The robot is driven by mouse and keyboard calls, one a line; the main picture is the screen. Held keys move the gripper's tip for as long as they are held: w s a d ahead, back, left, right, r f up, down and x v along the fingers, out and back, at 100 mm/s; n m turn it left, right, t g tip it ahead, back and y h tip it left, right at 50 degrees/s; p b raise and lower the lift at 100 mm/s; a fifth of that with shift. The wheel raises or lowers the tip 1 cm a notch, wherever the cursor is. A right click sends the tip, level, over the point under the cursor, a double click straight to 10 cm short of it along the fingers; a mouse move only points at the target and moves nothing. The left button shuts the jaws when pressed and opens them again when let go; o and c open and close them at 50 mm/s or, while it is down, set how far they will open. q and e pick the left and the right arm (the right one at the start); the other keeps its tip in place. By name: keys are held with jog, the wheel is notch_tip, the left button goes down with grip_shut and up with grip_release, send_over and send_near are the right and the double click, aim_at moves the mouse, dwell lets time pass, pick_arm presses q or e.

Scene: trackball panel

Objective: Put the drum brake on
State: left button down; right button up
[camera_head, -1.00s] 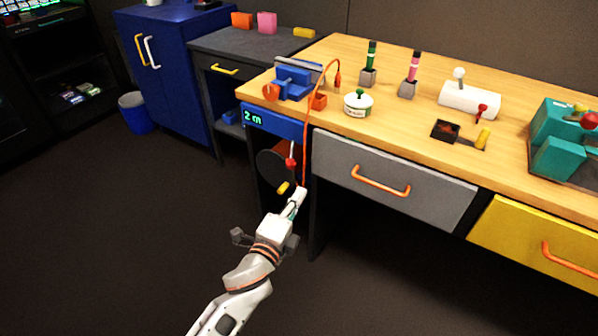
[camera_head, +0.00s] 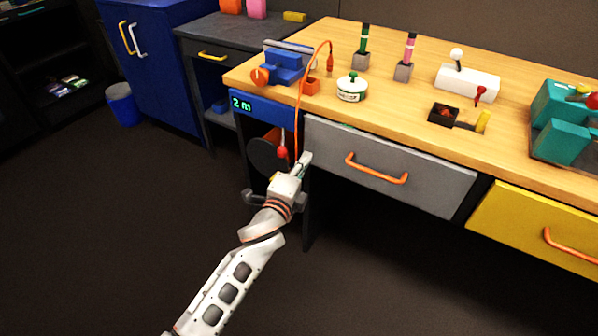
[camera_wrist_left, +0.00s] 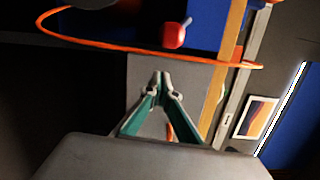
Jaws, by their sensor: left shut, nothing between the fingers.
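The dark cable drum (camera_head: 264,154) hangs under the bench's left end, below a blue box reading "2 m" (camera_head: 262,114). A lever with a red knob (camera_head: 282,152) sits at the drum's right side; I take it as the brake lever. The red knob also shows in the wrist view (camera_wrist_left: 173,37), beyond the fingertips. My left gripper (camera_head: 304,160) is just right of the knob, by the drawer's left edge. In the wrist view its fingers (camera_wrist_left: 162,80) are shut and empty, apart from the knob. My right gripper is not in view.
An orange cable (camera_head: 299,110) hangs past the bench edge and crosses the wrist view (camera_wrist_left: 110,42) near the fingers. A grey drawer (camera_head: 385,165) with an orange handle (camera_head: 376,171) is to the right. A blue vise (camera_head: 285,66) stands above.

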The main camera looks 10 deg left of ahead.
aim_at(283, 142)
pick_arm(q)
jog(key=shift+s+a+r+p, duration=0.1)
jog(key=shift+s+a+p, duration=0.05)
jog(key=shift+a, duration=0.85)
jog(key=shift+s+a+r+p, duration=0.1)
jog(key=shift+a+p, duration=0.05)
jog(key=shift+a, duration=0.8)
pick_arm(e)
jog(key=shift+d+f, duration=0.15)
